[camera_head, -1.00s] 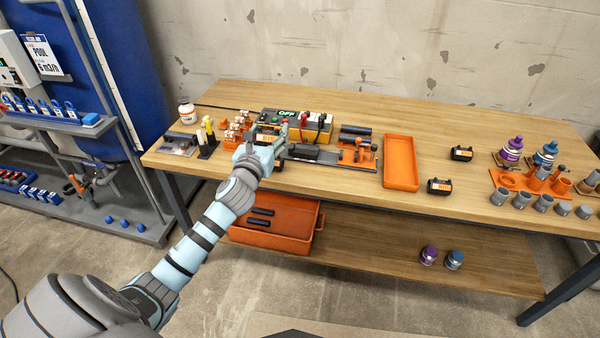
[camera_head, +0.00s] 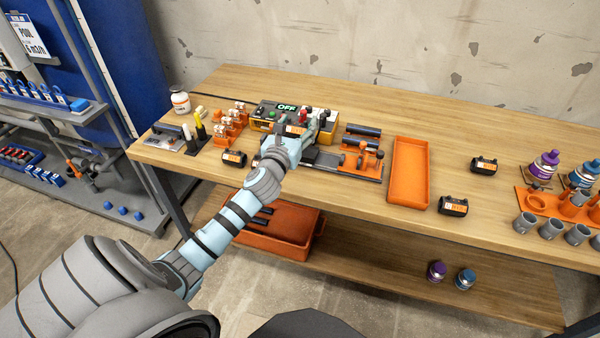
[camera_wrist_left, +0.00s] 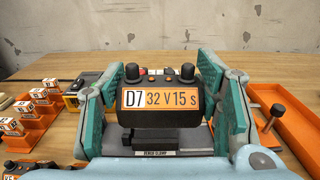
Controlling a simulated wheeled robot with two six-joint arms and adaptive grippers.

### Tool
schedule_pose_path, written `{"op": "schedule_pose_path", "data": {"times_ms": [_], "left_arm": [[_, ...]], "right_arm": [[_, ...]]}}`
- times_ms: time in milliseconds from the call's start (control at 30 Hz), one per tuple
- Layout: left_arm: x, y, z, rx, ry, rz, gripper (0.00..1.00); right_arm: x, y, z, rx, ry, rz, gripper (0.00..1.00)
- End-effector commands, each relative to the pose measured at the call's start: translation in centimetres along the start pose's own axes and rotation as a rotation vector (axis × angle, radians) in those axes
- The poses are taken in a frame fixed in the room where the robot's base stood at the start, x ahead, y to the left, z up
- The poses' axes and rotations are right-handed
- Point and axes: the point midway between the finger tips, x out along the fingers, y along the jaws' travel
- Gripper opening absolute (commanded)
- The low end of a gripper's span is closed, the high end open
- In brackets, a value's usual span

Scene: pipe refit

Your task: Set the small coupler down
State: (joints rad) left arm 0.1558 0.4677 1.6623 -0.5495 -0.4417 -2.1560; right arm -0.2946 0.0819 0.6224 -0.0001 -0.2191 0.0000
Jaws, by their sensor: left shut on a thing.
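The small coupler (camera_wrist_left: 160,98) is a black block with two round knobs on top and an orange label reading "D7 32 V 15 s". It is upright between the pads of my left gripper (camera_wrist_left: 168,100), which is shut on it. In the head view my left gripper (camera_head: 309,126) is over the back middle of the bench, in front of the control box, and mostly hides the coupler. A grey bench clamp (camera_wrist_left: 158,140) lies below the coupler in the left wrist view. Whether the coupler touches it, I cannot tell. My right gripper is out of view.
The control box (camera_head: 262,125) showing "OFF" stands just behind. An orange fixture with upright pins (camera_head: 362,160) and an empty orange tray (camera_head: 408,172) are to the right. Other black couplers lie at left (camera_head: 234,158) and right (camera_head: 453,206). Bare wood (camera_head: 330,195) lies along the front.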

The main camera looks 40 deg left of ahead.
Motion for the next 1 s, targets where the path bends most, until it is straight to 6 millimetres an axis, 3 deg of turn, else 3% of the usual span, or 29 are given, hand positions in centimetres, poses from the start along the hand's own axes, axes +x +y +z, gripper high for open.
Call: {"op": "schedule_pose_path", "data": {"times_ms": [33,100,233,367,600,967,1000], "left_arm": [[-0.1,0.2,-3.6,0.000,0.005,0.003,0.25],[-0.1,0.4,-6.5,0.001,0.004,0.006,0.25],[-0.1,0.5,-10.0,0.002,0.002,0.006,0.25],[-0.1,0.4,-11.2,0.001,0.001,0.004,0.25],[0.0,0.2,-15.3,0.001,0.001,0.002,0.25],[0.0,0.2,-15.3,0.000,0.001,0.002,0.25],[0.0,0.2,-15.2,0.000,0.001,0.002,0.64]], "right_arm": [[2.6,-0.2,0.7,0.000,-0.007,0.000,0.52],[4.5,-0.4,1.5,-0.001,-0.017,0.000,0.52],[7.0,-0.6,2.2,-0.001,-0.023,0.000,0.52],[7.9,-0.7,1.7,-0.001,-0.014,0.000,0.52],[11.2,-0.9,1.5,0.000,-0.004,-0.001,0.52],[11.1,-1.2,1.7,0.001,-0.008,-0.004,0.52],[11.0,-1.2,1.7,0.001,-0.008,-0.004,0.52]]}}
